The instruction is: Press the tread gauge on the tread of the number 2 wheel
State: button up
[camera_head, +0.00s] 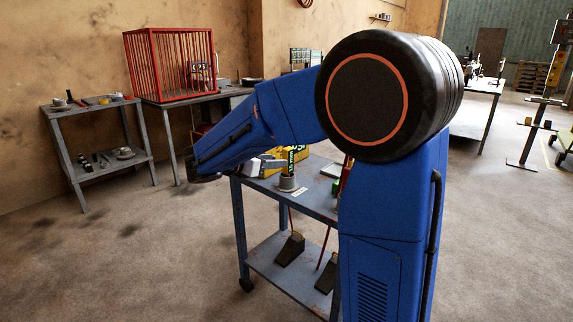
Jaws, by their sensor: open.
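My blue arm reaches left and down across the picture. At its end is the dark end piece with my gripper (203,177), hanging in the air left of the blue tool cart; its jaws are too small and dark to make out in detail, and nothing shows held in them. No wheel with a number 2 can be made out.
A red cage (170,66) stands on a table behind. A grey shelf table (84,107) stands left. The floor at front left is clear.

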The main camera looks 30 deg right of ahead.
send_over(287, 175)
jog(key=shift+w+f, duration=0.15)
jog(key=shift+f, duration=0.4)
jog(key=shift+w+f, duration=0.15)
jog(key=shift+f, duration=0.4)
jog(key=shift+w+r+x, duration=0.15)
jog(key=shift+x, duration=1.2)
jog(key=shift+w+r+x, duration=0.15)
jog(key=shift+x, duration=1.15)
grip_shut()
